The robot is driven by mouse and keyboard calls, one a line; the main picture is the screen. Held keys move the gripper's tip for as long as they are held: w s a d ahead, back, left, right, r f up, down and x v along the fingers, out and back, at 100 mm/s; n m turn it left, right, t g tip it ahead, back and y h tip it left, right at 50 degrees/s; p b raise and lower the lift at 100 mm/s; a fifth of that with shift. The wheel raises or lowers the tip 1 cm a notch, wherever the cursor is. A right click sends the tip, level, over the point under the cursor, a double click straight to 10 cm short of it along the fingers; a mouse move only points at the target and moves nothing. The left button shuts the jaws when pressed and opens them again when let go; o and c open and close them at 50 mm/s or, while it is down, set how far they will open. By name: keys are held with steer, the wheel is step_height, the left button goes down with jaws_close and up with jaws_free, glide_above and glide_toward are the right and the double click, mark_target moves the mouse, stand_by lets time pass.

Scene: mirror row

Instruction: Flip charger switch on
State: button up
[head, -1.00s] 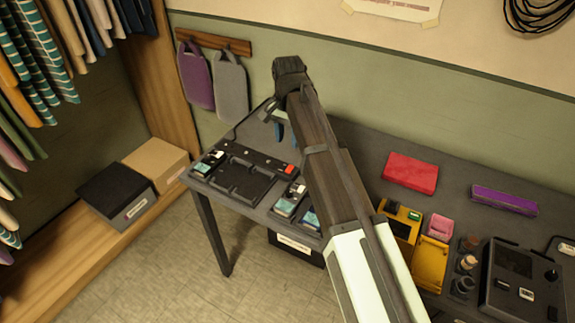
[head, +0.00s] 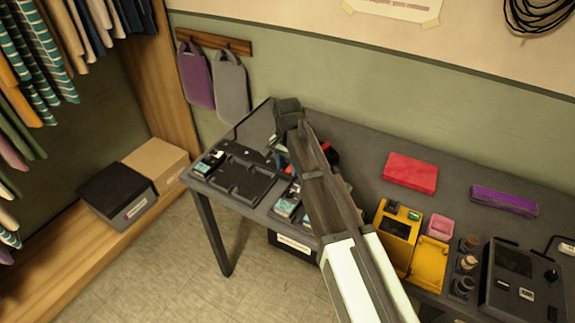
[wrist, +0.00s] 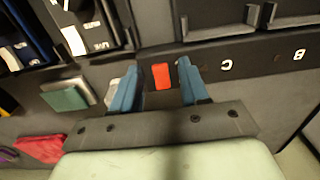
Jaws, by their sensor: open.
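In the wrist view my gripper (wrist: 158,78) is open, with one blue finger on each side of a red switch (wrist: 161,76). The switch sits on the dark strip of the charger, beside the letters C and B. I cannot tell whether either finger touches it or which way it is set. In the head view the black charger (head: 240,180) lies on the left end of the table, with empty bays. There my forearm and wrist hide the red switch and most of my fingers.
On the grey table (head: 358,142) are a red case (head: 410,172), a purple case (head: 504,201), a yellow device (head: 396,228) and a dark unit (head: 520,285) with a knob. A battery pack (head: 287,203) lies right of the charger. A small red item (head: 330,152) shows beside my arm.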

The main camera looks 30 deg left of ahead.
steer(key=shift+c, duration=0.3)
jaws_close()
